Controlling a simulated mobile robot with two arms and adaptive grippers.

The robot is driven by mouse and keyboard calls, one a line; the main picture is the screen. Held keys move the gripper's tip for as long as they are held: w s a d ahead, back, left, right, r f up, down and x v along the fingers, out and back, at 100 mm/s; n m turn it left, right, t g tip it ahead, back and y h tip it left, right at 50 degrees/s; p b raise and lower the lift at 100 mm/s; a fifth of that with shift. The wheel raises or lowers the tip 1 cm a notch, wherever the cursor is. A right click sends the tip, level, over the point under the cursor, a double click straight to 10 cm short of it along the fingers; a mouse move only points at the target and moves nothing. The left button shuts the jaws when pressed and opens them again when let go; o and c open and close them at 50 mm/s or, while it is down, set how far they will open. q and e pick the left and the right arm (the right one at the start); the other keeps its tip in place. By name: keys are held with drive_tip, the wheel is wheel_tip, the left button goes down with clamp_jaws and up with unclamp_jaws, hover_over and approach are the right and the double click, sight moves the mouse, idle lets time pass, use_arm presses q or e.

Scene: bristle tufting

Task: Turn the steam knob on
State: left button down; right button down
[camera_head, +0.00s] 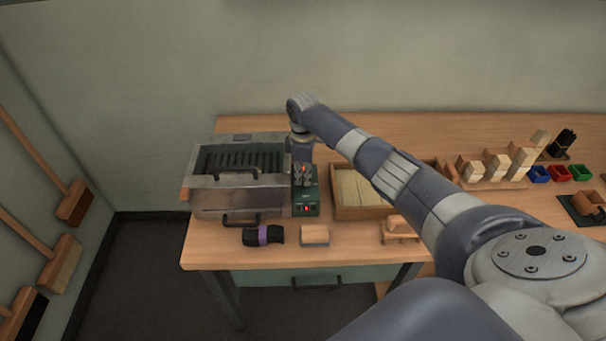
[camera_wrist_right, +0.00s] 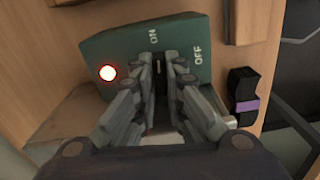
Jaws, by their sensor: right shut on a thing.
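The green control box (camera_head: 307,200) stands on the bench at the right side of the metal steam chest (camera_head: 240,201). In the right wrist view the box face (camera_wrist_right: 122,52) shows the words ON and OFF and a glowing round light with a red rim (camera_wrist_right: 108,73). My right gripper (camera_head: 303,174) reaches down over the box; its fingers (camera_wrist_right: 159,72) are closed together at the spot between the ON and OFF words. The steam knob is mostly hidden between the fingertips, so its exact angle is hard to tell. My left gripper is not in view.
A black and purple object (camera_head: 263,236), a wooden block (camera_head: 315,235) and another wooden piece (camera_head: 399,229) lie along the front edge. A wooden tray (camera_head: 343,212) of pale bristles stands right of the box. Wooden blocks (camera_head: 495,164) and coloured bins (camera_head: 560,174) stand farther right.

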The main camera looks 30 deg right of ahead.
sight(303, 177)
drive_tip(key=shift+r+n, duration=0.1)
drive_tip(key=shift+n, duration=0.5)
drive_tip(key=shift+w, duration=0.1)
drive_tip(key=c, duration=1.9)
unclamp_jaws()
drive_tip(key=shift+c, duration=0.2)
wheel_tip(303, 177, up, 12)
